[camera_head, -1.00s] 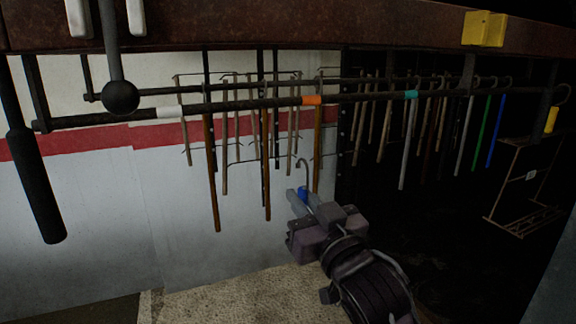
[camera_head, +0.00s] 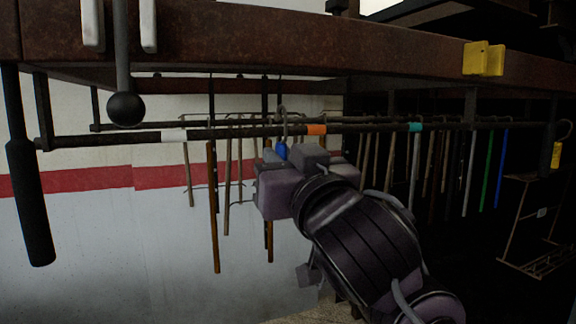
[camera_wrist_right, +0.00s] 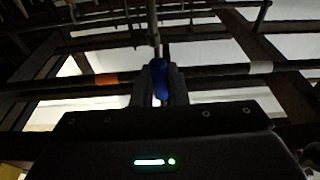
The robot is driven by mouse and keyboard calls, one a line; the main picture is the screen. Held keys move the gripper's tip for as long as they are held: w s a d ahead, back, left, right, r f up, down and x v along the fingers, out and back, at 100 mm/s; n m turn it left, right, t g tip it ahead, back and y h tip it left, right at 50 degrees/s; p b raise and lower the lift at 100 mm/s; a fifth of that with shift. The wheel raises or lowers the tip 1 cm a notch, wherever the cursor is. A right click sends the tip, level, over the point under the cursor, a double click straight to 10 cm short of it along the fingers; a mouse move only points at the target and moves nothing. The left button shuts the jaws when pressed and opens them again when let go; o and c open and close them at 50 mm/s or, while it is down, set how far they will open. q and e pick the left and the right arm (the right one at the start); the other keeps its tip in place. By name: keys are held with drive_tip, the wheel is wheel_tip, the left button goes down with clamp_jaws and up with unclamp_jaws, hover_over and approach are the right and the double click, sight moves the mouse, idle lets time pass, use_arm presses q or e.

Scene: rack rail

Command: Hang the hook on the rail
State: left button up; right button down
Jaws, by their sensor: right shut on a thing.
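The front rail (camera_head: 240,132) is a dark horizontal bar with white, orange and teal bands. My right gripper (camera_head: 281,156) is just below it, left of the orange band (camera_head: 316,129). It is shut on a hook (camera_head: 283,118) with a blue grip (camera_head: 281,150); the grey curved top points up. In the head view the hook's curve overlaps the rail's height; whether it is over the rail or in front of it, I cannot tell. The right wrist view shows the blue grip (camera_wrist_right: 160,80) between the fingers (camera_wrist_right: 161,88), with the rail (camera_wrist_right: 205,71) behind it. My left gripper is not in view.
A rusty beam (camera_head: 250,40) runs above the rail. Several sticks and canes hang behind, including a green one (camera_head: 486,170) and a blue one (camera_head: 501,165). A yellow-gripped hook (camera_head: 556,155) hangs at the far right. A wire stand (camera_head: 530,225) is below it.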

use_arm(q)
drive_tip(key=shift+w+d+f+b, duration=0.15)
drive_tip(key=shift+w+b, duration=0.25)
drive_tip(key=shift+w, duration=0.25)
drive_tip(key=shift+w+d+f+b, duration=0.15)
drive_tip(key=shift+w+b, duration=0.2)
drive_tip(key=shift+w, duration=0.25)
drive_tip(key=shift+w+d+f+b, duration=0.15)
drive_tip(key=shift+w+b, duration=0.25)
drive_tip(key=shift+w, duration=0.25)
use_arm(e)
drive_tip(key=shift+w+a+f, duration=0.25)
drive_tip(key=shift+w+f, duration=0.1)
drive_tip(key=shift+w, duration=0.45)
drive_tip(key=shift+w+a+f, duration=0.3)
drive_tip(key=shift+w+f, duration=0.05)
drive_tip(key=shift+w, duration=0.45)
drive_tip(key=shift+w+a+f, duration=0.25)
drive_tip(key=shift+w+f, duration=0.1)
drive_tip(key=shift+w, duration=0.45)
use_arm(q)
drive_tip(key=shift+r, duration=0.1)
use_arm(e)
drive_tip(key=shift+f, duration=0.2)
drive_tip(key=c, duration=1.4)
unclamp_jaws()
drive_tip(key=shift+r, duration=0.1)
